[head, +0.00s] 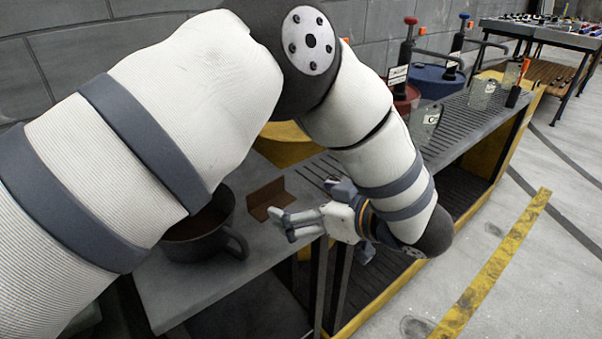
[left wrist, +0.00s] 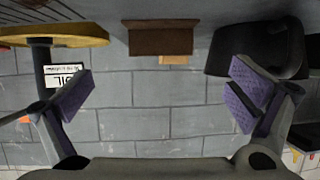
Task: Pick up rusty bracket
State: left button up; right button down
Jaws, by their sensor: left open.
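The rusty bracket (head: 268,197) is a small brown angled piece on the grey bench top (head: 180,291), right of a dark mug-like pot (head: 202,238). My left gripper (head: 290,225) is beside the bracket, on its near right side, with its fingers pointing left. In the left wrist view the gripper (left wrist: 162,100) is open and empty. There the bracket (left wrist: 160,38) shows at the top middle, sideways between the two purple-padded fingers but not gripped. My right gripper is not in view.
The dark pot also shows close right of the bracket in the left wrist view (left wrist: 257,48). A yellow round-rimmed object (left wrist: 55,34) is at the left there. A slatted bench section (head: 465,118) with red and blue drums behind it extends right. My left arm covers much of the view.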

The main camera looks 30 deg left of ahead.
aim_at(266, 188)
pick_arm(q)
jog(key=shift+w+a+r, duration=0.1)
jog(key=shift+w+r, duration=0.05)
jog(key=shift+r, duration=0.05)
jog(key=x, duration=1.1)
jog(key=shift+a+r, duration=0.2)
jog(key=shift+a, duration=0.25)
jog(key=c, duration=1.3)
